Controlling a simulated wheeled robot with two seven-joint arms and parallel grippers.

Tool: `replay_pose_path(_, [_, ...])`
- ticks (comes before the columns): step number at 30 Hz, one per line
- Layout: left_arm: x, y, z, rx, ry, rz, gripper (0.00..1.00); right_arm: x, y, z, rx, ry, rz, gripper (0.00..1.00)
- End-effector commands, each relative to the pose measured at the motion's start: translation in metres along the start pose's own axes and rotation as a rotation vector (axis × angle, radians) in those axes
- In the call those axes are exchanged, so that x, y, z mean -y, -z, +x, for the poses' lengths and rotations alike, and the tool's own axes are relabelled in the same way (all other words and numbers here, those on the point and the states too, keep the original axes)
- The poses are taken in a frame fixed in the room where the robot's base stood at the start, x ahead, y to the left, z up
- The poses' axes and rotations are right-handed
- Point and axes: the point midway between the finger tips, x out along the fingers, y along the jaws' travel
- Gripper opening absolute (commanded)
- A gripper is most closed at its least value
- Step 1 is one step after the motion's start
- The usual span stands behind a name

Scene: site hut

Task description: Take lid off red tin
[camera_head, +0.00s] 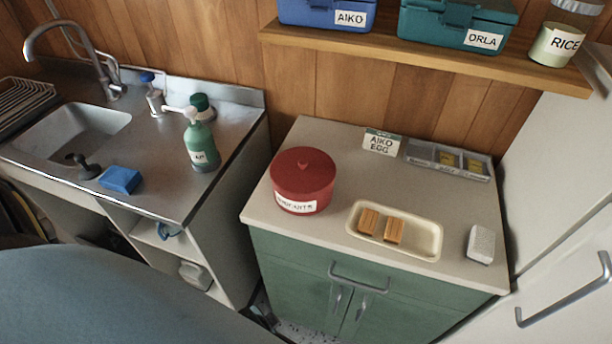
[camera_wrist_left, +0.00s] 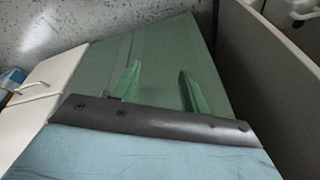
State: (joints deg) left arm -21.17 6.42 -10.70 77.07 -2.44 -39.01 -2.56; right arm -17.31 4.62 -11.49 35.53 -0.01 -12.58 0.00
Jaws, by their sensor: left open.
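The red tin (camera_head: 299,200) stands upright on the counter top, left of its middle. It has a white label on its front, hard to read at this angle. Its red lid (camera_head: 290,162), with a small red knob in the middle, sits on top of it. My left gripper (camera_wrist_left: 160,85) shows in the left wrist view, its two green fingers apart with nothing between them. It is not in the head view, and the tin is not in the left wrist view, so the gripper is away from the tin. My right gripper is in neither view.
Right of the tin, a cream tray (camera_head: 432,249) holds two brown blocks. A pale block (camera_head: 481,244), a card (camera_head: 381,142) and a divided grey tray (camera_head: 420,153) are also on the counter. A shelf (camera_head: 420,54) hangs above. A sink unit with a green bottle (camera_head: 200,148) is left.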

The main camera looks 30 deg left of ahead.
Motion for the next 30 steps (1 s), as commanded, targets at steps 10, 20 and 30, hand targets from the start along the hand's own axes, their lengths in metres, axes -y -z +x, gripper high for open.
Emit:
replay_pose_path(10, [0.034,0.133,-0.123,-0.22,0.106,0.088,0.45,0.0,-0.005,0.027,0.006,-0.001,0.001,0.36])
replay_pose_path(20, [0.06,0.22,-0.246,-0.515,0.298,0.255,0.45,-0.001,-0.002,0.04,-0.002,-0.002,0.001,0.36])
replay_pose_path(30, [0.064,0.361,-0.357,-1.034,0.823,0.796,0.45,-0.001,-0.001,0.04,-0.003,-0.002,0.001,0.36])
